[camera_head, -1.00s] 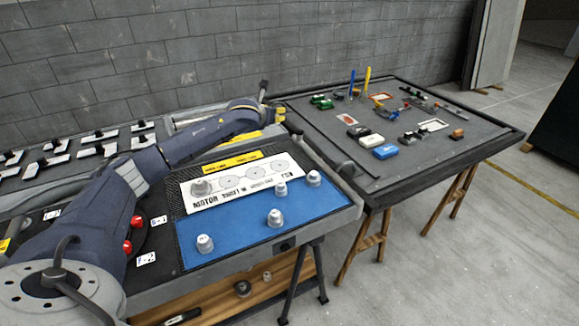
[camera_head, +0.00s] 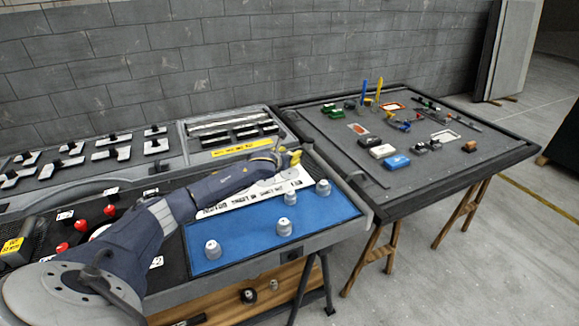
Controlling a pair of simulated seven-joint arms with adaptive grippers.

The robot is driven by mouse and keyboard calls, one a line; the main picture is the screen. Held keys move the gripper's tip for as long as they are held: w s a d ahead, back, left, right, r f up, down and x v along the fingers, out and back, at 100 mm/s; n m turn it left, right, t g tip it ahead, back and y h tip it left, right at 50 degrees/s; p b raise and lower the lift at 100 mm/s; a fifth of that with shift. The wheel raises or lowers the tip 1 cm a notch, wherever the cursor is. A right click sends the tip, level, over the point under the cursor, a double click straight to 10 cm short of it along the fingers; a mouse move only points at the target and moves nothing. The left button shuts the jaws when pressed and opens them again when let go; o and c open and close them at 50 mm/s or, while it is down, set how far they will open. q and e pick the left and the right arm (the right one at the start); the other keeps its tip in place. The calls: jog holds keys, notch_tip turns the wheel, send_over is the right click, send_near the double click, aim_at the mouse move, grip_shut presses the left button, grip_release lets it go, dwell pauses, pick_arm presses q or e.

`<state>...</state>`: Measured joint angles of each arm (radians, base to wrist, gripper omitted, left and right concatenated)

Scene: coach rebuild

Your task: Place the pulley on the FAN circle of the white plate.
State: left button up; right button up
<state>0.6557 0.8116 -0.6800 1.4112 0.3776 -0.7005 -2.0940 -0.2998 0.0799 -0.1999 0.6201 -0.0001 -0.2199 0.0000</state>
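The white plate (camera_head: 238,202) lies at the back of the blue mat (camera_head: 250,232); my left arm covers much of it. Its right end, where the FAN label showed earlier, is partly visible. Several silver pulleys stand upright on the mat: one at the right (camera_head: 323,187), one near the plate's front edge (camera_head: 290,197), one in the middle (camera_head: 284,227) and one at the front left (camera_head: 212,250). My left gripper (camera_head: 290,156) is over the plate's far right side; its fingers are too small to judge, and no held pulley is discernible. My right gripper is out of view.
A dark table (camera_head: 465,178) at the right holds many small parts and tools. A grey tray (camera_head: 90,160) with black-and-white pieces lies behind my arm. Round parts (camera_head: 248,295) sit on the wooden shelf below.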

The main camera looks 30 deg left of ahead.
pick_arm(q)
jog(key=shift+f, duration=2.5)
jog(key=shift+f, duration=0.1)
jog(key=o, duration=1.2)
jog(key=shift+v, duration=6.05)
jog(key=shift+d, duration=0.1)
